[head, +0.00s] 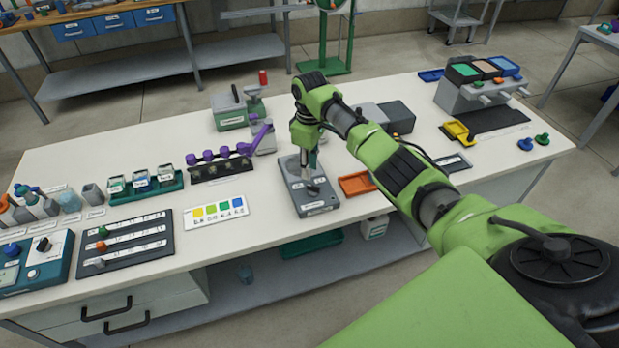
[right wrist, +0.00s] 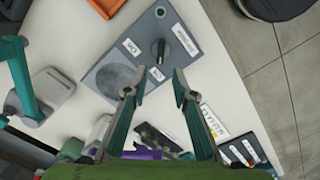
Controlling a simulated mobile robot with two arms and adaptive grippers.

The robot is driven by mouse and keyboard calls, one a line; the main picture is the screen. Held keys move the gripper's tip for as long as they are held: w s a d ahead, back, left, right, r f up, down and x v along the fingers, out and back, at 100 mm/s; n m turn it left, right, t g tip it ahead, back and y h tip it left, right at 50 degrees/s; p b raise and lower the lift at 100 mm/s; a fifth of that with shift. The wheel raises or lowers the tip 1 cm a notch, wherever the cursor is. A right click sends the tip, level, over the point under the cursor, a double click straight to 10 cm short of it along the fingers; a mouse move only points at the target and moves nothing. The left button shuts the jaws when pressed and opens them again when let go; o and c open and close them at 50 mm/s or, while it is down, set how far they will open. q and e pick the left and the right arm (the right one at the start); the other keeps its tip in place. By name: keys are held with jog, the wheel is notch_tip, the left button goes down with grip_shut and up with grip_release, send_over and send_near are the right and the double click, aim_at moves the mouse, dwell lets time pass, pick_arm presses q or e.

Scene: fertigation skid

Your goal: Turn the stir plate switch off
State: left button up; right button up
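The stir plate (head: 298,168) is a grey box near the middle of the bench. A small green round part (right wrist: 160,12) sits at the plate's corner. My right gripper (right wrist: 167,78) is open and empty, pointing down over the plate, its fingertips close to the switch but not around it. My left gripper is not in view.
An orange tray (head: 357,184) lies right of the plate. A colour chart (head: 217,212) and a rack with purple parts (head: 220,168) lie to the left. Grey boxes (head: 385,117) stand behind my right arm.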

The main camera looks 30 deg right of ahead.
jog(key=shift+r, duration=2.75)
